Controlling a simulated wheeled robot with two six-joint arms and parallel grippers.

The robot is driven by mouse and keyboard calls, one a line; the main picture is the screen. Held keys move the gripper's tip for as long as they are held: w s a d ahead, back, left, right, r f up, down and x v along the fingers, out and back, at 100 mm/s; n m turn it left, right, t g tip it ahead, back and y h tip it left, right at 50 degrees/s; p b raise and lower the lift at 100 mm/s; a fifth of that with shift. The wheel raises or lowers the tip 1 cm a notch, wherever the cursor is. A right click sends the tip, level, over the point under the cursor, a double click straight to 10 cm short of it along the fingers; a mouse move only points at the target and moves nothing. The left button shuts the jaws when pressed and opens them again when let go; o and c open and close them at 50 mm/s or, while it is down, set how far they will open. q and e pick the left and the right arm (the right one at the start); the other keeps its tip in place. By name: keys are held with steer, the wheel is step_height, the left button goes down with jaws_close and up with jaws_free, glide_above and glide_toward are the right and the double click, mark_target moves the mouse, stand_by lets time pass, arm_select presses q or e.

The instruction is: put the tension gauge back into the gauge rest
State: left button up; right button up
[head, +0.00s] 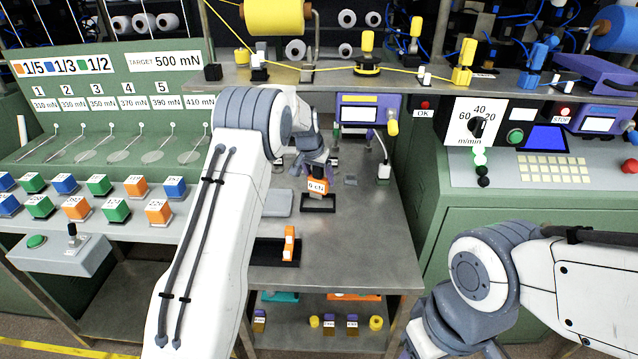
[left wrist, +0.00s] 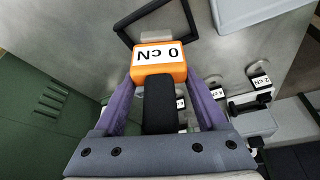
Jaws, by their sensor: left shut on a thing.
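The tension gauge (head: 317,185) is orange with a black body and a white label reading "0 cN". My left gripper (head: 319,171) is shut on it and holds it upright over the worktable. In the left wrist view the gauge (left wrist: 159,65) sits between the purple fingers (left wrist: 163,95). The gauge rest (head: 318,204) looks like a black rectangular frame on the table, just below the gauge in the head view. It also shows in the left wrist view (left wrist: 124,32), beyond the gauge. I cannot tell the height between them. My right gripper is mostly cut off at the bottom edge.
A grey flat block (head: 278,203) lies left of the frame. A black tray (head: 262,252) with an orange piece (head: 289,243) is nearer the front. A purple display unit (head: 362,108) stands at the back. The table's (head: 355,245) right front is clear.

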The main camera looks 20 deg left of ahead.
mark_target(319, 185)
arm_select(q)
step_height(319, 185, down, 3)
steer(key=shift+f+p, duration=0.2)
steer(key=shift+p, duration=0.1)
